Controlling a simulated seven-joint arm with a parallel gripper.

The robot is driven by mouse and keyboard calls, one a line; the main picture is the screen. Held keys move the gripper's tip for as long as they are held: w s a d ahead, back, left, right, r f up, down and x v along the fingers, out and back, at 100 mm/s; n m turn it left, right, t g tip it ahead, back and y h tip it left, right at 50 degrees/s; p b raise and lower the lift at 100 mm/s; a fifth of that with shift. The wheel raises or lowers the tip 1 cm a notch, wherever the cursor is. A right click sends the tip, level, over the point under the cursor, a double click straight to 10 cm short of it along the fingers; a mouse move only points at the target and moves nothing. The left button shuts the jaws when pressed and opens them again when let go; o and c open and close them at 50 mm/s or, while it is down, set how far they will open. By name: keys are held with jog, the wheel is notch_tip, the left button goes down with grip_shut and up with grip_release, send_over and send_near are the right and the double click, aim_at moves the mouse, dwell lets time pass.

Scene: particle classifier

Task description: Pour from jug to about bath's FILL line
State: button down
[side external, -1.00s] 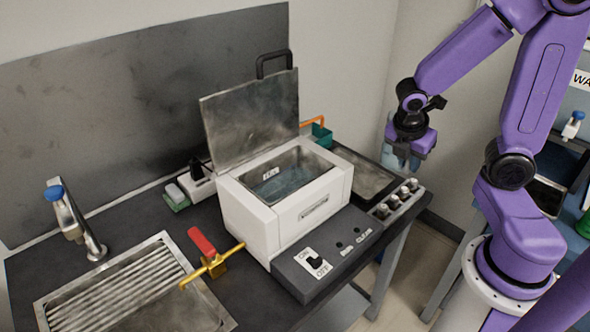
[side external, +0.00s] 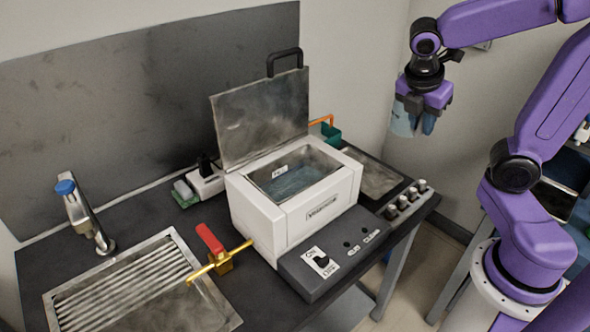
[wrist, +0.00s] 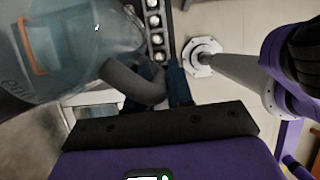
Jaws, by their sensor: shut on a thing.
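The bath is a white box (side external: 300,225) with its metal lid (side external: 262,120) standing open at the back. Water (side external: 295,180) shows inside it below a small label (side external: 280,171) on the inner wall, too small to read. My gripper (side external: 425,110) is up in the air to the right of the bath, above the counter's right end. It is shut on the handle (wrist: 140,85) of a clear bluish jug (wrist: 85,40), which also shows below the gripper in the side view (side external: 403,120). The jug's contents cannot be made out.
A sink (side external: 140,285) with a tap (side external: 85,215) is at the left. A brass valve with a red lever (side external: 210,238) sticks out from the bath's left side. A switch panel (side external: 325,262) is in front. A teal cup (side external: 331,132) and several jars (side external: 405,198) are at the right.

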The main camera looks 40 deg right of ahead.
jog(key=w+a+r, duration=0.2)
jog(key=w+a, duration=1)
jog(key=a, duration=0.3)
jog(key=w+a+f, duration=0.1)
jog(key=w+a, duration=0.1)
jog(key=a, duration=0.9)
jog(key=w+a+f, duration=0.1)
jog(key=w+a, duration=0.1)
jog(key=a, duration=0.8)
jog(key=shift+w+a+f, duration=0.1)
jog(key=shift+f, duration=2.6)
jog(key=shift+d+y, duration=0.2)
jog(key=shift+y, duration=0.1)
jog(key=shift+s+d+r+t+y, duration=0.15)
jog(key=shift+d+r+t+y, duration=0.25)
jog(key=shift+y, duration=0.75)
jog(key=shift+s+d+r+t+y, duration=0.15)
jog(key=shift+d+r+y, duration=0.4)
jog(key=shift+y, duration=0.6)
jog(key=shift+d+f, duration=0.1)
jog(key=shift+d, duration=0.15)
jog(key=shift+s+d+r+t+y, duration=0.1)
jog(key=shift+d+r+t+y, duration=0.25)
jog(key=shift+d+r+y, duration=0.6)
